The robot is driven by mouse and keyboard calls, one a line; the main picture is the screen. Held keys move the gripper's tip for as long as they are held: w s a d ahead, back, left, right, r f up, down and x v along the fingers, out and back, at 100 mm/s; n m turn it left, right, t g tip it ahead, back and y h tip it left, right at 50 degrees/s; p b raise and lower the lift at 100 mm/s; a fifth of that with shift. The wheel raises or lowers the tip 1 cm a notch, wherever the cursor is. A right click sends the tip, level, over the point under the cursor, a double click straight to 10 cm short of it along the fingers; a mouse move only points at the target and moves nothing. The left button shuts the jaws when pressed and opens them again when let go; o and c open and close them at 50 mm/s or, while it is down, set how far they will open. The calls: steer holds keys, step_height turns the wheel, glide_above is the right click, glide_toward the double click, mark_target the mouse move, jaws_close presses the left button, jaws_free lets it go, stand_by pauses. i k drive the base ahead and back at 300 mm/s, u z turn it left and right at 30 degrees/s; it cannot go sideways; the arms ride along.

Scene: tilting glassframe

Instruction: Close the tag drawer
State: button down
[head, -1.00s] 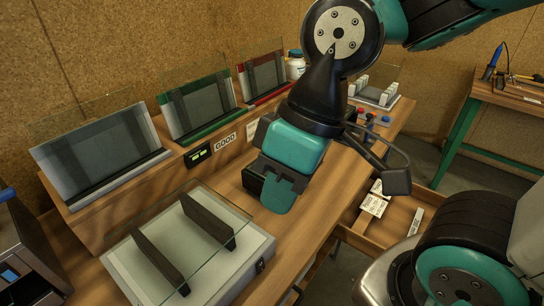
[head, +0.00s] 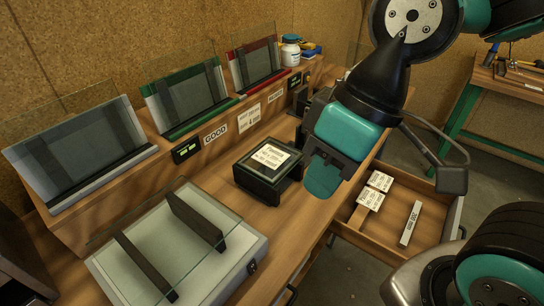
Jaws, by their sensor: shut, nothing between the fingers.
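The tag drawer (head: 388,241) stands pulled out from the front of the wooden bench, at the lower right of the head view. White printed tags (head: 375,189) and a pale labelled strip (head: 410,223) lie inside it. A handle (head: 456,218) shows at its front right side, partly behind my arm. My gripper (head: 322,188) is shut and empty. It appears above the bench's front edge, to the left of the drawer in the picture, and I see no contact with the drawer.
A black label printer (head: 268,168) stands on the bench left of my gripper. A glass pane rests on two dark bars over a pale box (head: 180,255). A second bench (head: 510,92) is at right.

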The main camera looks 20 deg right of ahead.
mark_target(379, 233)
steer(key=u, duration=0.65)
steer(key=k, duration=1.15)
steer(key=z, duration=1.55)
